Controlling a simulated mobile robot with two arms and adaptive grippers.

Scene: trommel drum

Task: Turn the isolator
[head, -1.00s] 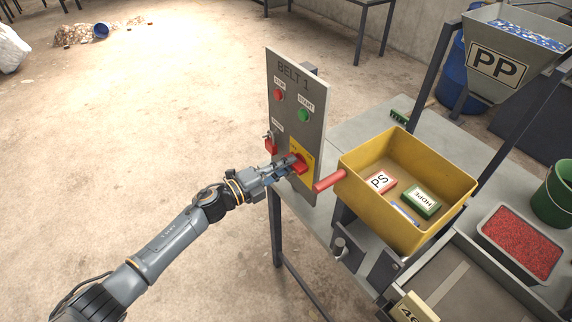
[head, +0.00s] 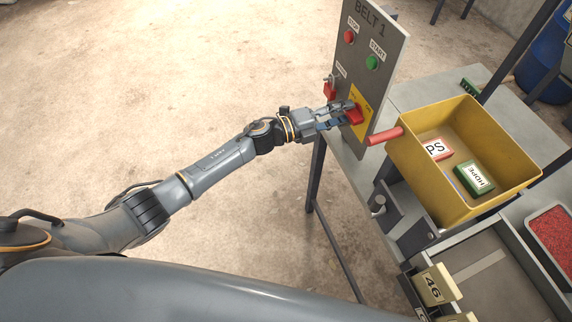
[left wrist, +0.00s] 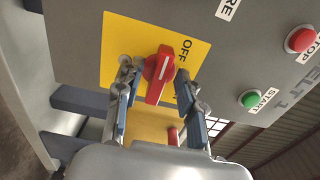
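The isolator is a red rotary handle (left wrist: 159,75) with a white line, on a yellow plate (left wrist: 116,48) of the grey BELT 1 panel. In the left wrist view the handle sits slightly tilted between the two fingers of my left gripper (left wrist: 156,85). The fingers are apart, one on each side, and narrow gaps seem to remain. In the head view my left gripper (head: 340,113) reaches the red handle (head: 355,115) from the left and partly hides the plate. My right gripper is out of view.
The panel (head: 372,68) also carries a red STOP button (head: 349,37), a green START button (head: 372,62) and a red part lower left. A yellow bin (head: 405,152) with a red grip stands close right of the panel. Left of the panel is open floor.

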